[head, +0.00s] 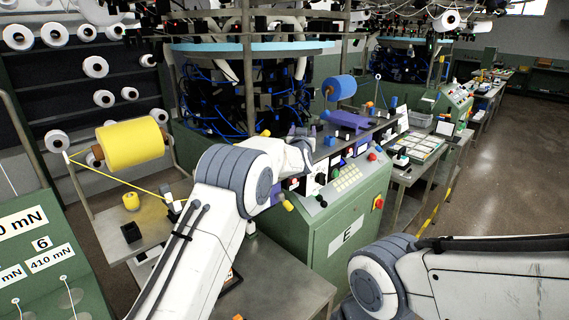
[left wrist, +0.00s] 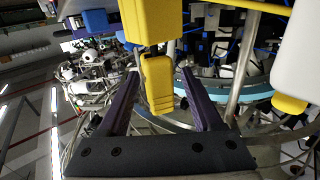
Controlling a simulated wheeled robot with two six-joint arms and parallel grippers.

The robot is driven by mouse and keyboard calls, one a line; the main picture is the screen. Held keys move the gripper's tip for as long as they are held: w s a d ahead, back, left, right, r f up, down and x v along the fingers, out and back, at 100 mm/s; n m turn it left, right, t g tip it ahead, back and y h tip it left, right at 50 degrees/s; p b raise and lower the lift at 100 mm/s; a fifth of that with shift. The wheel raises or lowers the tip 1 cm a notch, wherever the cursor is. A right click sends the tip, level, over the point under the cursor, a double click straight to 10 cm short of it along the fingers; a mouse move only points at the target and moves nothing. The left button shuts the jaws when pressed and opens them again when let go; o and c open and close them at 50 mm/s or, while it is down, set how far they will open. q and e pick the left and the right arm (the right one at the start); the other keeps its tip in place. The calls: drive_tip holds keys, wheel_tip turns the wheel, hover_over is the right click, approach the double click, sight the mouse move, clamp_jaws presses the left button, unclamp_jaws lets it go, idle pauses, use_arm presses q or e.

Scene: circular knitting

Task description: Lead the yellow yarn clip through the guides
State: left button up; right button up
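In the left wrist view, a yellow block that looks like the yarn clip (left wrist: 157,85) shows between the fingers of my left gripper (left wrist: 160,73). Gaps show on both sides of it, so the fingers are open and apart from it. How far beyond the fingertips it lies I cannot tell. A larger yellow block (left wrist: 151,20) is just above. In the head view, my left arm reaches toward the machine and its fingers are not clear. Yellow yarn (head: 120,177) runs from the yellow spool (head: 130,144) down to the right. My right gripper is out of view.
The green machine cabinet (head: 345,230) with its control panel stands ahead, below the knitting machine's blue ring (head: 250,47). A blue spool (head: 339,87) stands on the right. A small yellow piece (head: 131,201) sits on the left table. Open floor (head: 490,165) lies right.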

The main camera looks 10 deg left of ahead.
use_arm(q)
drive_tip(key=shift+f, duration=0.2)
drive_tip(key=shift+s+b, duration=0.3)
drive_tip(key=s+b, duration=0.4)
drive_tip(key=s, duration=0.5)
drive_tip(key=shift+r, duration=0.1)
drive_tip(key=shift+s+r+b, duration=0.1)
drive_tip(key=shift+s+b, duration=0.25)
drive_tip(key=shift+s, duration=0.15)
